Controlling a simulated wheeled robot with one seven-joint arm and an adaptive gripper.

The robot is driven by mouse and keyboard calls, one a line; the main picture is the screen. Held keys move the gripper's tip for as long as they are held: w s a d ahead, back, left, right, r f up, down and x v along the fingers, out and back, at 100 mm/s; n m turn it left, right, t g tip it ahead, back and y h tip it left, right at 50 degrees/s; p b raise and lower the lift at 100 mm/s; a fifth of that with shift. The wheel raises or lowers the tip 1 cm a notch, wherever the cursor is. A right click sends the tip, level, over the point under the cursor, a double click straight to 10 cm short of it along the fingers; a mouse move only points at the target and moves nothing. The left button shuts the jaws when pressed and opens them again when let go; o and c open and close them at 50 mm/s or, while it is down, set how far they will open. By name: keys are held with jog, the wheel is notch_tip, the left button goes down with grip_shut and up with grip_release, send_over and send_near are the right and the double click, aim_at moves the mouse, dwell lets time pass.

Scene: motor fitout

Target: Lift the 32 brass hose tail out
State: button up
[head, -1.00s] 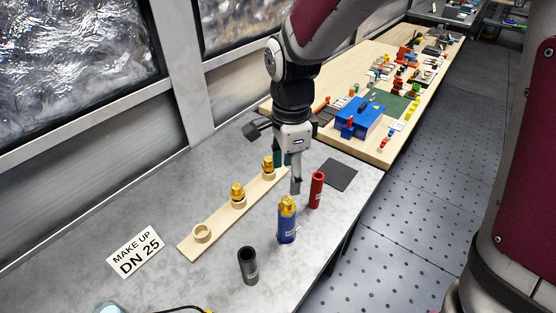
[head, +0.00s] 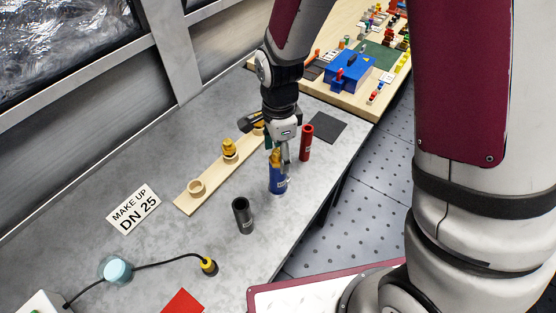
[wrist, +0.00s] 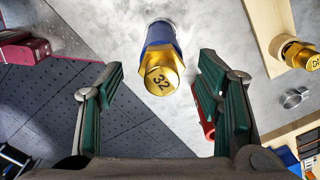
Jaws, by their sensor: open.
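The brass hose tail (head: 275,156) stands in the top of the upright blue hose (head: 277,183) on the grey bench. In the wrist view, the hex end of the hose tail (wrist: 161,80) is marked 32 and faces the camera, with the blue hose (wrist: 160,35) beyond it. My gripper (head: 281,152) is over the blue hose. In the wrist view my gripper (wrist: 160,85) is open, with green-padded fingers either side of the hose tail and a visible gap to each. The hose tail's lower part is hidden inside the hose.
A red hose (head: 306,142) stands close on the right, a black hose (head: 243,216) nearer the front. A wooden rack (head: 187,207) holds a brass fitting (head: 229,148) and an empty ring (head: 196,187); my gripper partly hides its far end. A dark mat (head: 326,127) lies behind.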

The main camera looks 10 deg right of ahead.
jog(key=c, duration=1.3)
notch_tip(320, 180, up, 10)
jog(key=shift+r+b, duration=0.1)
jog(key=shift+b, duration=0.25)
